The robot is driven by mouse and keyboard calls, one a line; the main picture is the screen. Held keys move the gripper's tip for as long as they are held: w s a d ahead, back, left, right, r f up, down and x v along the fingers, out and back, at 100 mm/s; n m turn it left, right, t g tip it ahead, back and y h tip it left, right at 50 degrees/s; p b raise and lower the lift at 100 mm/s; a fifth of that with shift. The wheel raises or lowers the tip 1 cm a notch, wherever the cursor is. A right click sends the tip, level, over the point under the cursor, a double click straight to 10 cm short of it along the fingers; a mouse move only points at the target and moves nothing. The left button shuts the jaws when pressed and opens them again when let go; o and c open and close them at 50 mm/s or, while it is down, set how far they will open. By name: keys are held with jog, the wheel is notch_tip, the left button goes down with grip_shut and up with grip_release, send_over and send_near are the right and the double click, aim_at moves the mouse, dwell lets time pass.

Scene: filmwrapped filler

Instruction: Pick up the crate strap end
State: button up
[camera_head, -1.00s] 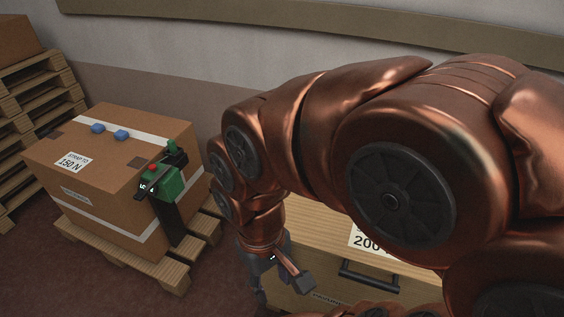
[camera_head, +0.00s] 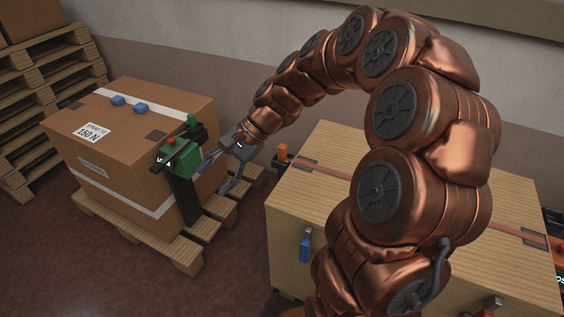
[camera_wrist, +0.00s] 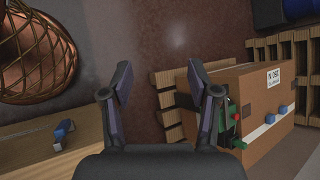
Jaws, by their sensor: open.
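The wooden crate (camera_head: 310,185) stands right of centre in the head view, with a flat copper-brown strap (camera_head: 345,177) across its top. My arm covers the strap's middle. A blue clip (camera_head: 304,247) hangs on the crate's front, and an orange block (camera_head: 283,151) sits by its back left corner. I cannot tell which part is the strap end. My gripper (camera_head: 214,174) is open and appears empty, beside the green strap tool (camera_head: 182,159) on the carton. In the wrist view, the gripper (camera_wrist: 160,85) has its fingers apart; the crate (camera_wrist: 30,155) with its blue clip (camera_wrist: 62,130) is lower left.
A strapped cardboard carton (camera_head: 125,145) stands on a pallet (camera_head: 165,250) at left, two blue blocks on top. Stacked pallets (camera_head: 45,75) are behind at far left. A wall closes the back. Floor shows between carton and crate.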

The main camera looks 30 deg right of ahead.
jog(key=w+d+f+m+t+y+b, duration=0.1)
jog(key=w+d+f+m+t+b, duration=0.15)
jog(key=w+d+f+m, duration=0.45)
jog(key=m+t+h+b, duration=0.3)
jog(key=m+t+b, duration=0.2)
jog(key=m+t, duration=0.45)
send_near(286, 150)
jog(key=shift+w+m+g, duration=0.9)
jog(key=shift+w+m, duration=0.05)
jog(key=shift+w, duration=0.3)
jog(key=shift+a+p+x, duration=0.15)
jog(key=shift+p+x, duration=0.15)
jog(key=shift+x, duration=1.6)
jog(key=shift+a+p+x, duration=0.15)
jog(key=shift+p+x, duration=0.15)
jog(key=shift+x, duration=1.6)
jog(key=shift+s+r, duration=0.1)
jog(key=shift+r, duration=0.1)
grip_shut()
